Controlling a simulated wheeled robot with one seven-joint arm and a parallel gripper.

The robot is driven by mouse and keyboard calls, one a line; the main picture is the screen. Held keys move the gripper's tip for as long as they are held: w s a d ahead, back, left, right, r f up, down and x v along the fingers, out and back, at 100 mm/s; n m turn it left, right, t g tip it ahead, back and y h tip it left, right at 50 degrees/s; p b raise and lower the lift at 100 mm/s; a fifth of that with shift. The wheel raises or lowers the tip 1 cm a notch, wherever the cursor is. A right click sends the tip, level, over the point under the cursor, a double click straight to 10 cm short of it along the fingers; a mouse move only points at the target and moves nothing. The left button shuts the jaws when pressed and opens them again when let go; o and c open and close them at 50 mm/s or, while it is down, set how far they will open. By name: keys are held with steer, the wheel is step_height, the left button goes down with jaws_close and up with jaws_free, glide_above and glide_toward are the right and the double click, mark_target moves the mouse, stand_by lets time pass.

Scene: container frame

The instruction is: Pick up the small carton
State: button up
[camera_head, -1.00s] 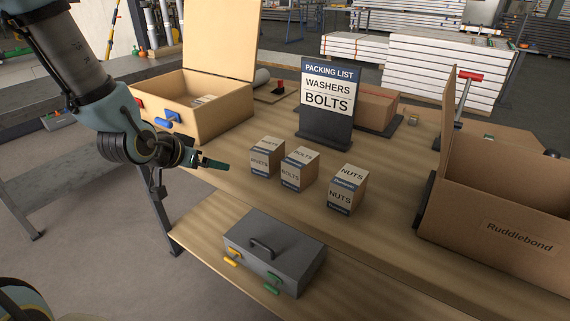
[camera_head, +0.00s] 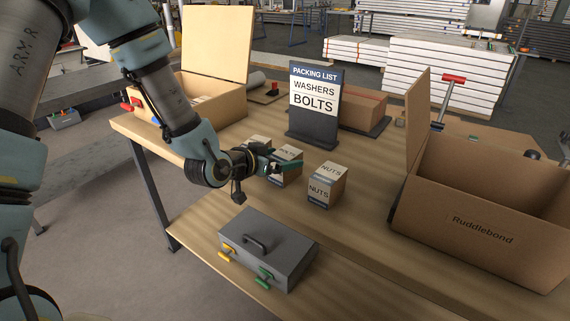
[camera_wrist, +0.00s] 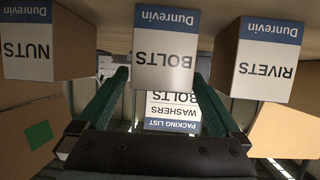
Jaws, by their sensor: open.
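Three small cartons stand on the bench. The BOLTS carton (camera_head: 287,153) is in the middle, partly hidden by my gripper. The NUTS carton (camera_head: 326,186) stands to its right. The left carton (camera_head: 258,141) is mostly hidden behind my gripper. The wrist view is upside down and shows labels NUTS (camera_wrist: 28,48), BOLTS (camera_wrist: 165,50) and RIVETS (camera_wrist: 265,60). My gripper (camera_head: 287,165) is open and level in front of the cartons. In the wrist view its green fingers (camera_wrist: 160,80) point at the BOLTS carton, roughly centred on it; I cannot tell whether the tips reach past its face.
A sign (camera_head: 314,100) reads PACKING LIST, WASHERS, BOLTS behind the cartons. An open Ruddlebond box (camera_head: 482,232) stands at right, an open-lidded wooden box (camera_head: 228,104) at back left. A grey toolbox (camera_head: 268,247) is on the lower shelf. The bench between NUTS and Ruddlebond is clear.

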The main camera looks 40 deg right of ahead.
steer(key=p+x, duration=0.2)
steer(key=x, duration=0.3)
steer(key=shift+a, duration=0.1)
steer(key=shift+r, duration=0.1)
jaws_close()
stand_by(0.6)
